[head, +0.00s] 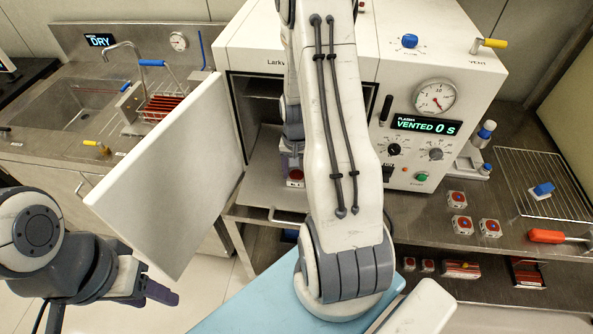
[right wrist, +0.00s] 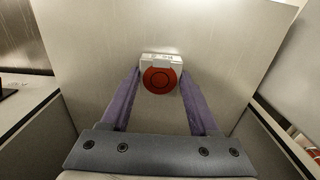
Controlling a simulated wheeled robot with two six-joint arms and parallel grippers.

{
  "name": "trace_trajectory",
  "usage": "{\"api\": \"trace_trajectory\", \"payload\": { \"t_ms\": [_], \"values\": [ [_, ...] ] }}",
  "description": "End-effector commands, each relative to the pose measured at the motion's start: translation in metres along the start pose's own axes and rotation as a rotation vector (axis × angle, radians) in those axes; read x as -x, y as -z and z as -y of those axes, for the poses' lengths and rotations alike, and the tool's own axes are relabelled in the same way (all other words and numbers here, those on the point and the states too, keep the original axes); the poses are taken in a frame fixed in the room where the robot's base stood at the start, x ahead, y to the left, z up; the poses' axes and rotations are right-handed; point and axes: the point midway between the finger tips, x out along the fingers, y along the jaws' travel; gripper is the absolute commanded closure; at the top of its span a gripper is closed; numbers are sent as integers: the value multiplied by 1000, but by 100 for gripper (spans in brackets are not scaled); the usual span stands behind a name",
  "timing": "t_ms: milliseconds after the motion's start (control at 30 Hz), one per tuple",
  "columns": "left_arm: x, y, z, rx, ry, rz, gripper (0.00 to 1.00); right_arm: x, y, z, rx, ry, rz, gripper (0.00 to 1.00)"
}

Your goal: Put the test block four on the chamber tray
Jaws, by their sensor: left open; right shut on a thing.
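My right gripper (head: 292,160) is shut on a test block (head: 295,180), a small white block with a red round face, at the mouth of the open plasma chamber. In the right wrist view, the block (right wrist: 161,79) sits between the purple fingertips, over the pale metal chamber tray (right wrist: 215,65). I cannot tell whether it touches the tray, and its number is not readable. The tray (head: 257,185) shows in the head view, partly hidden by my right arm. My left gripper (head: 160,294) is open and empty at the lower left, far from the chamber.
The chamber door (head: 165,175) stands open to the left. Several similar red-and-white blocks (head: 456,199) lie on the right bench near a wire rack (head: 540,170) and an orange-handled tool (head: 546,236). A sink (head: 75,105) is at the back left.

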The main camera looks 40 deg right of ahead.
Motion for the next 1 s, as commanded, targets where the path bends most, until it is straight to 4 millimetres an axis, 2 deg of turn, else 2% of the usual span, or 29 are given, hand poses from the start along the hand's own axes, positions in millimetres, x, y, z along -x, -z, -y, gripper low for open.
{"api": "trace_trajectory", "payload": {
  "t_ms": [300, 333, 400, 767, 867, 1000],
  "values": [
    [-3, 0, 0, 0, 0, 0, 50, -4, 0, 0, 0, 0, -1, 100],
    [-3, 0, 0, 0, 0, 0, 50, -4, 0, 0, 0, 0, -1, 34],
    [-2, 0, 0, 0, 0, 0, 50, -3, 0, 0, 0, 0, -1, 8],
    [0, 0, 0, 0, 0, 0, 50, 1, 0, 0, 0, 0, -1, 8],
    [-2, 0, 0, 0, 0, 0, 50, 8, 1, 0, 0, 1, -4, 8],
    [-5, 0, 0, 0, 0, 0, 50, 32, 2, 1, 0, 3, -8, 8]
  ]
}}
